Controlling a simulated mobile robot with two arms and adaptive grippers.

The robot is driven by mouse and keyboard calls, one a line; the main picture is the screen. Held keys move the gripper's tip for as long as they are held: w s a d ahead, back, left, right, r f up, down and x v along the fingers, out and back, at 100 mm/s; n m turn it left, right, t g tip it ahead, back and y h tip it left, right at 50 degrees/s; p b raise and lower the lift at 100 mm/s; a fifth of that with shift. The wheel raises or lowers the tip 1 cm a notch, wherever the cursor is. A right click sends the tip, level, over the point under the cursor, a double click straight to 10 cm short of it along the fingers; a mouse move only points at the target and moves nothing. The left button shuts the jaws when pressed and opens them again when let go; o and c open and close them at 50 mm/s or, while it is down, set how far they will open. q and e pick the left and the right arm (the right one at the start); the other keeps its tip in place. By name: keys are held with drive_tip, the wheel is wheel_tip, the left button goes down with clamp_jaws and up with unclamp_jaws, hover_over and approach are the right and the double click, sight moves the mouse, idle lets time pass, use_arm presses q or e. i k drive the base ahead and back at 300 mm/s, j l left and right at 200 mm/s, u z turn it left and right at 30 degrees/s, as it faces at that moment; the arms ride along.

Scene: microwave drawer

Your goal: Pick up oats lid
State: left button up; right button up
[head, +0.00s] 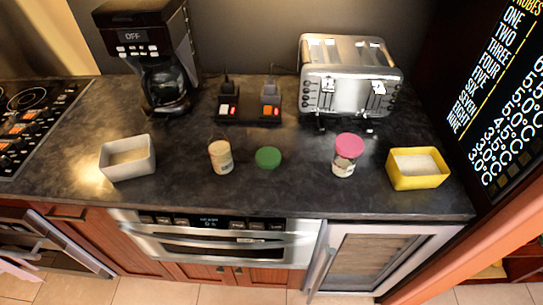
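A round green lid (268,157) lies flat on the dark counter. Just left of it stands an open jar (221,157) with pale, oat-like contents and a label too small to read. To the right, another jar (344,166) stands upright with a pink lid (349,145) on top. No print shows which lid is named for oats; the green one lies loose beside the open jar. Neither of my grippers is in view.
A grey container (128,158) stands at the left and a yellow one (417,169) at the right. A coffee maker (152,60), power sockets (249,108) and a toaster (350,80) line the back. Counter between the lid and pink-lidded jar is clear.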

sight(267, 158)
drive_tip(key=j+z, duration=0.4)
drive_tip(key=k+j+z, duration=0.15)
drive_tip(key=j+z, duration=0.25)
drive_tip(key=k+j+z, duration=0.15)
drive_tip(key=j+z, duration=0.25)
drive_tip(key=j, duration=0.15)
